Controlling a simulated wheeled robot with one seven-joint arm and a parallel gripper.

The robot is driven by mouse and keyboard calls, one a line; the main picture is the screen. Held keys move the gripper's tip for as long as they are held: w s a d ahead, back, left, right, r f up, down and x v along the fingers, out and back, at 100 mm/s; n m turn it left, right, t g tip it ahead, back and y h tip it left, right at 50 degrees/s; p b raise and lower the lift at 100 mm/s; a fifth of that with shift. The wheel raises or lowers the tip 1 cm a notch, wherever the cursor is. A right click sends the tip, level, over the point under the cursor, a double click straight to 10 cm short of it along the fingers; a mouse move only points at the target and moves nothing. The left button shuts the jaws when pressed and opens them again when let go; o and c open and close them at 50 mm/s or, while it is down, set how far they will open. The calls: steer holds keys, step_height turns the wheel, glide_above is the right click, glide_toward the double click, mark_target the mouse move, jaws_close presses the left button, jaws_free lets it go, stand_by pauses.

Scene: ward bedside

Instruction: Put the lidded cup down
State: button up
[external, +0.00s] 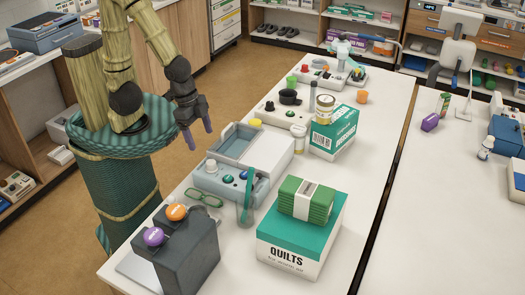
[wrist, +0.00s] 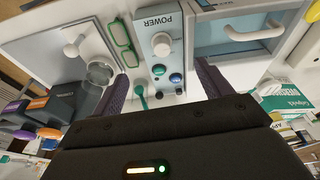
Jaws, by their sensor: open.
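My gripper (external: 197,130) hangs in the air left of the long white table, its two purple-grey fingers apart and nothing between them. In the wrist view the open fingers (wrist: 162,92) frame the grey device with the POWER label, seen beyond them. What looks like the lidded cup (external: 298,137), small and white with a pale lid, stands on the table beside the teal-and-white box, well to the right of my gripper and not touching it. I cannot pick it out surely in the wrist view.
The grey device (external: 218,183) with a tray lies on the near side, with green glasses (external: 204,198) beside it. Dark dispensers (external: 190,245) and a QUILTS box (external: 300,240) crowd the front. A strip of tabletop along the right edge is bare.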

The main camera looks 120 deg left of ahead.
mark_target(298, 128)
steer(key=w+a+n+t, duration=0.1)
steer(key=w+a+n, duration=0.2)
steer(key=n, duration=0.3)
steer(key=w+a+f+n+t+p, duration=0.1)
steer(key=w+a+n, duration=0.2)
steer(key=n, duration=0.4)
steer(key=w+a+f+n+t+p, duration=0.1)
steer(key=w+a+n, duration=0.2)
steer(key=n, duration=0.3)
steer(key=shift+w+a+f+n, duration=0.1)
steer(key=shift+w+n, duration=0.1)
steer(key=shift+n, duration=0.2)
steer(key=a+n, duration=0.2)
steer(key=n, duration=0.1)
steer(key=w+a+n+t, duration=0.1)
steer(key=a+n, duration=0.2)
steer(key=w+a+r+n+y+p, duration=0.1)
steer(key=a+n, duration=0.1)
steer(key=n, duration=0.2)
steer(key=shift+a, duration=0.25)
steer(key=a+r+n+t+y, duration=0.1)
steer(key=a+r+n+y, duration=0.1)
steer(key=a+n, duration=0.6)
steer(key=shift+s+a+n+t, duration=0.2)
steer(key=shift+s+n+t, duration=0.1)
steer(key=shift+n, duration=0.8)
steer(key=shift+r, duration=0.1)
